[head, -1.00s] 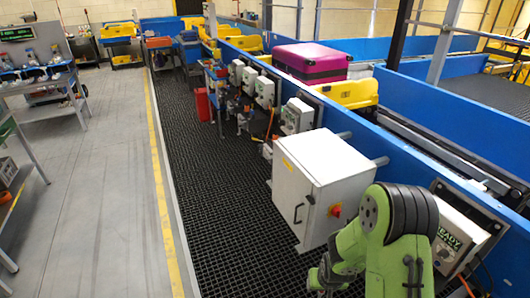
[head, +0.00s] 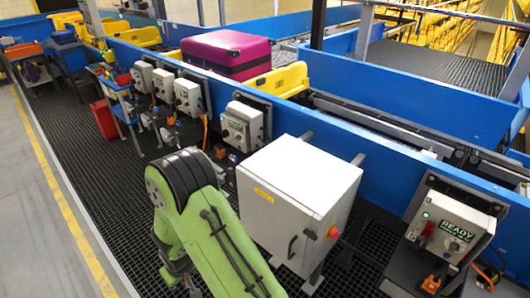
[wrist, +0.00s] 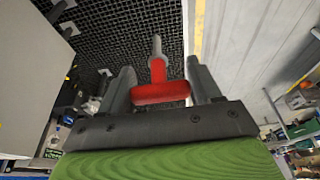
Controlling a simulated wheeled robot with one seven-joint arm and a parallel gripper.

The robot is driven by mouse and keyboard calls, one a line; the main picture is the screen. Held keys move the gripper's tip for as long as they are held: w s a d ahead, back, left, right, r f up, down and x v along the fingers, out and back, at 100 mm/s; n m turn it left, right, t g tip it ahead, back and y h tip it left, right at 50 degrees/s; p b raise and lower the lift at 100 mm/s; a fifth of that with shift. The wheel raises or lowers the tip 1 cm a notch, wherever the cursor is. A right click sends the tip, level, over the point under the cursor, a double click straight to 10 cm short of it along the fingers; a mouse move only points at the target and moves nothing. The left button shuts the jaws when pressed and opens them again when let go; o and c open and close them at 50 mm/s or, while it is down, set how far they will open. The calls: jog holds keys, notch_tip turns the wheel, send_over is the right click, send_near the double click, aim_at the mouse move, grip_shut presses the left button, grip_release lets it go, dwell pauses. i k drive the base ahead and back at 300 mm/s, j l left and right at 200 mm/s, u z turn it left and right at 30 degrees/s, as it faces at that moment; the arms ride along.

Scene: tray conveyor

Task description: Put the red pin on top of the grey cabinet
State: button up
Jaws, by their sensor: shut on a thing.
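The grey cabinet (head: 300,187) is a pale box with a red and yellow knob on its side, at the centre right of the head view. Its flat top (head: 302,168) looks bare. My green arm stands in front of its left side, and my gripper is not visible in the head view. In the wrist view, my gripper (wrist: 161,78) is shut on the red pin (wrist: 160,92). The pin has a wide red head between the fingers and a grey shaft pointing away. A pale grey surface, probably the cabinet's side, fills the wrist view's left edge.
A control box with a READY sign (head: 452,229) is right of the cabinet. Other control boxes (head: 241,127) line the blue conveyor wall. A magenta suitcase (head: 227,53) lies behind it. A red bin (head: 104,119) stands left. Dark grating floor (head: 95,190) is open at left.

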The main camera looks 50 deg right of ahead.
aim_at(301, 167)
jog(key=i+z, duration=0.4)
jog(key=i+j+z, duration=0.2)
jog(key=i+z, duration=0.15)
jog(key=i+j+z, duration=0.75)
jog(key=i+l, duration=0.05)
jog(key=i, duration=0.05)
